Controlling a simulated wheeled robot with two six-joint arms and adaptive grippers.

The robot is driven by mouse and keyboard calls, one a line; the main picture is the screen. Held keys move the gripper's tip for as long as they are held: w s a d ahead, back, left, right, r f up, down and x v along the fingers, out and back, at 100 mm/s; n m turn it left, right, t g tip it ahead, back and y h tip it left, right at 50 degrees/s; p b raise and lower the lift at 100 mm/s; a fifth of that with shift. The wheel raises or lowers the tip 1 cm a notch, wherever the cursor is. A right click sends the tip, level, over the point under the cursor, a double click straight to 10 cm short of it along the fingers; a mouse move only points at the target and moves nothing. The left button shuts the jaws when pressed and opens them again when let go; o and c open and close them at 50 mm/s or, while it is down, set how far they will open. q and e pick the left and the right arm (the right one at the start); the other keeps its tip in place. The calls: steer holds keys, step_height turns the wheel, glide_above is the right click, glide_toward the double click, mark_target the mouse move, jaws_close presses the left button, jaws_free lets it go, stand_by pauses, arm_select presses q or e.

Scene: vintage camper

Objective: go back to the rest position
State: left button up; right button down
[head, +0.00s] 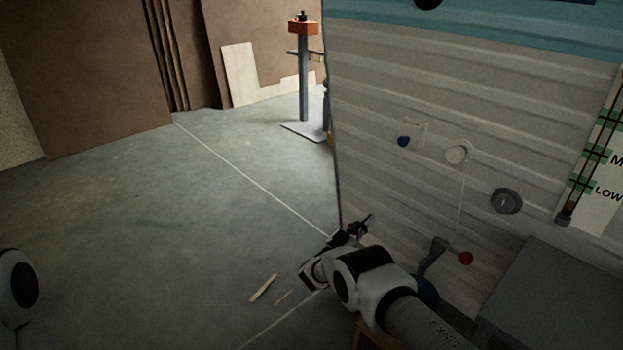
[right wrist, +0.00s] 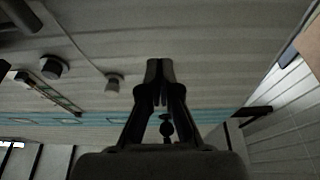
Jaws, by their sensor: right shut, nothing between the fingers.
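My right gripper (head: 360,228) is in the lower middle of the head view, in front of the lower left edge of the ribbed camper wall (head: 420,75). It is small and dark there. In the right wrist view its fingers (right wrist: 160,70) are shut with nothing between them. A white and black part of my left arm shows at the left edge of the head view. My left gripper is out of view.
A crank with a red knob (head: 466,258) sticks out of the wall near my right forearm. A grey box (head: 555,290) stands at lower right. Wood strips (head: 263,288) lie on the floor. An orange-topped stand (head: 303,75) is far back. The left floor is clear.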

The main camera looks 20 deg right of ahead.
steer(key=shift+r, duration=0.15)
step_height(320, 180, up, 4)
steer(key=d, duration=0.1)
steer(key=s+a+f+n+y, duration=0.4)
steer(key=s+f+n+y, duration=0.3)
steer(key=s+f, duration=0.2)
steer(key=s+a+f+n+y, duration=0.4)
steer(key=s+f+n+y, duration=0.25)
steer(key=s+f, duration=0.25)
steer(key=s+a+f+g+y, duration=0.1)
steer(key=s+a+g+y, duration=0.25)
steer(key=s, duration=1.05)
steer(key=s+a+f+g+y, duration=0.1)
steer(key=s+a+g+y, duration=0.3)
steer(key=s, duration=1)
step_height(320, 180, up, 24)
steer(key=h+p, duration=0.1)
steer(key=p, duration=2.3)
steer(key=shift+w+a+f+g, duration=0.15)
steer(key=shift+a+g, duration=0.15)
steer(key=shift+g, duration=0.15)
